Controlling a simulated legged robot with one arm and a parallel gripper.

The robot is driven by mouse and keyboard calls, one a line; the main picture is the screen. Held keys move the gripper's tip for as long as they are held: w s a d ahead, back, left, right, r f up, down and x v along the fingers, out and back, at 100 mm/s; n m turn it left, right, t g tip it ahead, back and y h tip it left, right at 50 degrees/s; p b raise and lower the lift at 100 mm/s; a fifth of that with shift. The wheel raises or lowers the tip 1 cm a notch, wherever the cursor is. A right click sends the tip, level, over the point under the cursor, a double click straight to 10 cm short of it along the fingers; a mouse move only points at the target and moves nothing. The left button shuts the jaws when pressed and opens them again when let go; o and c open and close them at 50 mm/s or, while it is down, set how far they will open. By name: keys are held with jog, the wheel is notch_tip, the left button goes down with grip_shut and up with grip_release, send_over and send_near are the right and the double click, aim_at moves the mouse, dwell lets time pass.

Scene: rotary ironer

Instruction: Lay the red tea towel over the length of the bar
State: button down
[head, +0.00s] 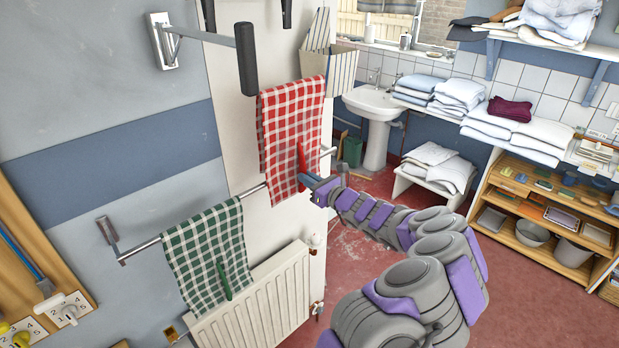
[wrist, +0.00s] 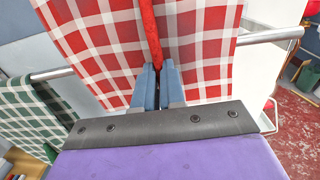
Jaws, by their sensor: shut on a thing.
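The red-and-white checked tea towel (head: 290,120) hangs spread out at the right part of the metal bar (head: 254,190). Its upper edge is well above the bar and its lower part hangs below the bar line. The towel hides the bar behind it; whether it touches the bar I cannot tell. A red strip-like grip (head: 301,158) stands on the towel's face. My gripper (head: 308,180) is in front of the towel's lower part. In the wrist view, its blue fingers (wrist: 158,82) are shut on the red grip (wrist: 150,32), with the towel (wrist: 95,40) close behind.
A green checked towel (head: 208,250) hangs over the bar's left part. A white radiator (head: 262,302) is below. A dark-ended wall arm (head: 246,60) juts out above, left of the red towel. A striped holder (head: 328,72) is behind the towel's top. Red floor lies right.

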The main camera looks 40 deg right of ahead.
notch_tip(320, 180, down, 25)
jog(key=b, duration=1.5)
dwell(0.7)
jog(key=shift+d+f+b, duration=0.1)
jog(key=shift+f+b, duration=0.3)
jog(key=shift+f, duration=0.05)
dwell(0.4)
jog(key=c, duration=1.1)
grip_release()
jog(key=shift+c, duration=0.2)
jog(key=shift+s, duration=0.1)
jog(key=s+d+p, duration=0.1)
jog(key=s+p, duration=0.4)
jog(key=s, duration=1.2)
jog(key=shift+d+f, duration=0.15)
jog(key=shift+d, duration=0.1)
